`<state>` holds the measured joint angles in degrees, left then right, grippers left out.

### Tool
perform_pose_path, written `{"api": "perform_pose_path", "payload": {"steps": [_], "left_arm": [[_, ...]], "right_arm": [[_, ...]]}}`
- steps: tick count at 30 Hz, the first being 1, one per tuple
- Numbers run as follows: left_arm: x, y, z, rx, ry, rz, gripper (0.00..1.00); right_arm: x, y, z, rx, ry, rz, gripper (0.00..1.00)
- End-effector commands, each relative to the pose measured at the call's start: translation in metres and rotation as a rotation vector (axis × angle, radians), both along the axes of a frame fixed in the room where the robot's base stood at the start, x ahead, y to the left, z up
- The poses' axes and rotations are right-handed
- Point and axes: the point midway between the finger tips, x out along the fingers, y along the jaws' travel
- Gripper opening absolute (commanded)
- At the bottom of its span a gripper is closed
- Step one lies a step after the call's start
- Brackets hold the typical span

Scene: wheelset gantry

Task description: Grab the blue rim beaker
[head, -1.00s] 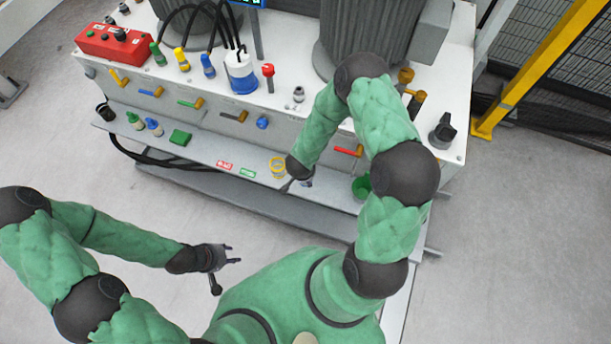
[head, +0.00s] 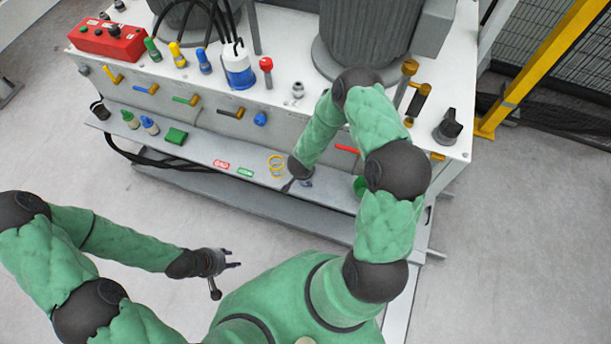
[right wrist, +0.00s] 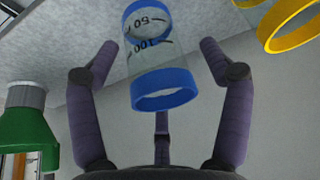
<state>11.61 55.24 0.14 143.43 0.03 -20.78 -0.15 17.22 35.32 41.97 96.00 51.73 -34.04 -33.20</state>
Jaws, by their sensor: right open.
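The blue rim beaker (right wrist: 165,88) is a clear glass with blue bands and markings "50" and "100". In the right wrist view it stands between the spread fingers of my right gripper (right wrist: 158,70), with visible space on both sides. In the head view my right gripper (head: 300,181) is at the bench's lower shelf, and the beaker is mostly hidden there. My left gripper (head: 232,264) is open and empty, low over the floor side, away from the bench.
A yellow-rimmed beaker (head: 276,165) stands just left of my right gripper on the shelf (head: 200,150). A green object (head: 360,186) is close on its right, also seen in the right wrist view (right wrist: 28,140). Valve handles line the bench face above.

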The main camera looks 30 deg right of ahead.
Motion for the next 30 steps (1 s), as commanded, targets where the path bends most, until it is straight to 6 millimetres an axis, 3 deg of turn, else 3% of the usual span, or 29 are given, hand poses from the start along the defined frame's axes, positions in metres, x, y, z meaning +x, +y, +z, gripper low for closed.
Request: {"api": "perform_pose_path", "payload": {"steps": [2, 7, 8, 22, 30], "left_arm": [[0.000, 0.000, 0.001, 0.000, 0.000, 0.000, 0.40], [0.000, 0.000, 0.001, 0.000, 0.000, 0.000, 0.40], [0.000, 0.000, 0.001, 0.000, 0.000, 0.000, 0.40], [0.000, 0.000, 0.004, 0.000, 0.000, 0.000, 0.40], [0.000, 0.000, 0.022, 0.000, 0.000, 0.000, 0.40]], "right_arm": [[0.000, 0.000, 0.001, 0.000, 0.000, 0.000, 0.80], [0.000, 0.000, 0.001, 0.000, 0.000, 0.000, 0.35], [0.000, 0.000, 0.001, 0.000, 0.000, 0.000, 0.31], [-0.001, 0.000, 0.004, 0.001, 0.001, 0.000, 0.31], [0.000, 0.000, 0.032, 0.000, 0.000, -0.001, 0.31]]}}
